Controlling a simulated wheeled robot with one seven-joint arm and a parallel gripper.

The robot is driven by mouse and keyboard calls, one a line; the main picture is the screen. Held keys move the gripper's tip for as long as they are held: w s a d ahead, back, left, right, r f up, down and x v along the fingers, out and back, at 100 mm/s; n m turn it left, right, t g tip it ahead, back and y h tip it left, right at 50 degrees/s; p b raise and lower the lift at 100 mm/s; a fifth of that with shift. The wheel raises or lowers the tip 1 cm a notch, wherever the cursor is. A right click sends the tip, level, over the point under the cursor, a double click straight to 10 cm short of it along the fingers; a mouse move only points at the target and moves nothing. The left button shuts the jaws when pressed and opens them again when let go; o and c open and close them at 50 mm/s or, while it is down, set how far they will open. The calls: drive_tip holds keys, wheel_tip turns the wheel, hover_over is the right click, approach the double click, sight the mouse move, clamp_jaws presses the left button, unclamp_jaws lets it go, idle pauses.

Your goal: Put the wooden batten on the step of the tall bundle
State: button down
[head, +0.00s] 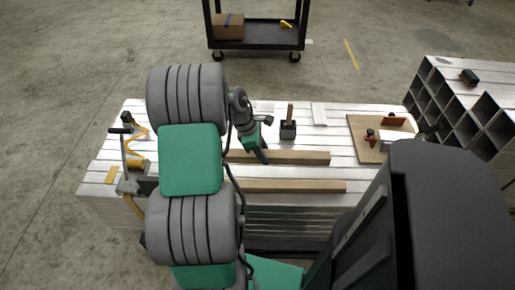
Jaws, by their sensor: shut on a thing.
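Two long wooden battens lie roughly parallel across the pale slatted top (340,140) in front of me. The far batten (305,158) has my gripper (264,158) on it, and the jaws are shut on it. I cannot tell whether it touches the top or is held just above it. The near batten (300,186) lies closer to the front edge. The left ends of both are hidden behind my arm. A bundle of square metal tubes (462,105) stands at the right, open ends facing this way. I cannot tell which surface is the step.
A dark block with a wooden handle (288,130) stands just beyond the far batten. A board with tools (366,150) lies at the right. Clamps and yellow tools (138,163) lie at the left. A black cart (262,36) stands behind on open floor.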

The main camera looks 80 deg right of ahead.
drive_tip(key=shift+s+d+f, duration=0.2)
drive_tip(key=shift+d+f, duration=0.1)
drive_tip(key=shift+d, duration=0.05)
drive_tip(key=w+d+f+b, duration=0.1)
drive_tip(key=w+d+f, duration=0.1)
drive_tip(key=d+f, duration=0.1)
drive_tip(key=w+d+f+b, duration=0.1)
drive_tip(key=d+f, duration=0.2)
drive_tip(key=d, duration=0.1)
drive_tip(key=w+d+f, duration=0.2)
drive_tip(key=d+f, duration=0.1)
drive_tip(key=d, duration=0.1)
drive_tip(key=shift+w+d+f+b, duration=0.1)
drive_tip(key=shift+w+d+b, duration=0.25)
drive_tip(key=shift+b, duration=0.05)
drive_tip(key=shift+w+d+f+b, duration=0.1)
drive_tip(key=shift+f+b, duration=0.05)
drive_tip(key=shift+f, duration=0.7)
drive_tip(key=shift+d+f+b, duration=0.1)
drive_tip(key=shift+f+b, duration=0.05)
drive_tip(key=shift+f, duration=0.65)
drive_tip(key=shift+f, duration=0.2)
drive_tip(key=c, duration=0.9)
unclamp_jaws()
